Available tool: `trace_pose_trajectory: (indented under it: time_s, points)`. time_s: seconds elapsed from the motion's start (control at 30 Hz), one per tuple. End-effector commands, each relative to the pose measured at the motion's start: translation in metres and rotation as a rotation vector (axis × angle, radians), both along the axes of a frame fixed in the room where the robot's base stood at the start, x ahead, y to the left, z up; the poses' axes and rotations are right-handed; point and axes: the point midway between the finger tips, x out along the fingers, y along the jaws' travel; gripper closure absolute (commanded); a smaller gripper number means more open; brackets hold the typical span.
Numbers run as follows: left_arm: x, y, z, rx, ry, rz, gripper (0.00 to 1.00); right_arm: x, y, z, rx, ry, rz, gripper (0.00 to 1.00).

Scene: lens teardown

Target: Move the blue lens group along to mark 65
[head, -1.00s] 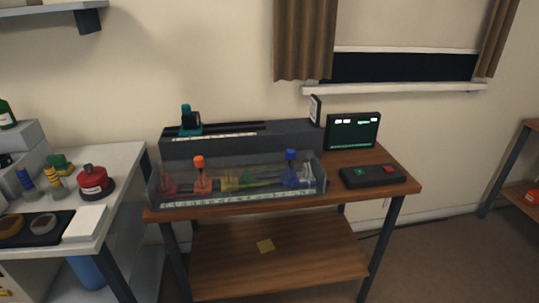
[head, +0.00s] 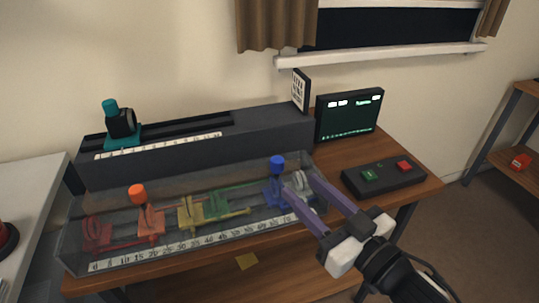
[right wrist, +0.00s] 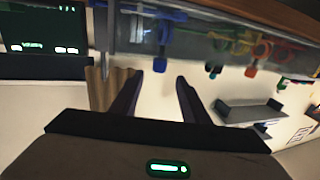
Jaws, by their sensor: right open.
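The blue lens group (head: 272,192) stands near the right end of a clear-walled trough (head: 68,245), with its blue knob (head: 277,161) rising above the wall. In the right wrist view the knob (right wrist: 159,66) hangs just beyond the fingertips, between their lines. My right gripper (head: 298,182) is open and empty, its fingers reaching in from the lower right beside the blue group. It also shows open in the right wrist view (right wrist: 160,78). A white number scale (head: 190,240) runs along the trough's front; the mark by the blue group is too small to read. My left gripper is out of view.
Orange (head: 150,222), red (head: 97,233), yellow (head: 190,213) and green (head: 222,203) groups share the trough to the left. A dark bench (head: 270,140) with a teal-based device (head: 121,125) stands behind. A monitor (head: 349,116) and button box (head: 384,178) are at the right.

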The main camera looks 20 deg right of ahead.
Motion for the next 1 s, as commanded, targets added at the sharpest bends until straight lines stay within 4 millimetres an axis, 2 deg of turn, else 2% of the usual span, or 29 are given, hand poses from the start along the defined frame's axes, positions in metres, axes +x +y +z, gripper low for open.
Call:
trace_pose_trajectory:
  time_s: [0.17, 0.63, 0.8, 1.0]
  points:
    - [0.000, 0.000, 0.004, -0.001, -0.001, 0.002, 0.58, 0.013, 0.004, 0.002, 0.002, 0.000, -0.001, 0.58]
    - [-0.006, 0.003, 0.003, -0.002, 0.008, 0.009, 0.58, 0.083, 0.025, 0.000, 0.001, 0.003, -0.004, 0.58]
    - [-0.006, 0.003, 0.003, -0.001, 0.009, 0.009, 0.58, 0.095, 0.028, 0.000, 0.001, 0.003, -0.003, 0.58]
    - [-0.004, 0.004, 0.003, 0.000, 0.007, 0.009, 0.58, 0.098, 0.029, -0.001, 0.000, 0.005, -0.003, 0.58]
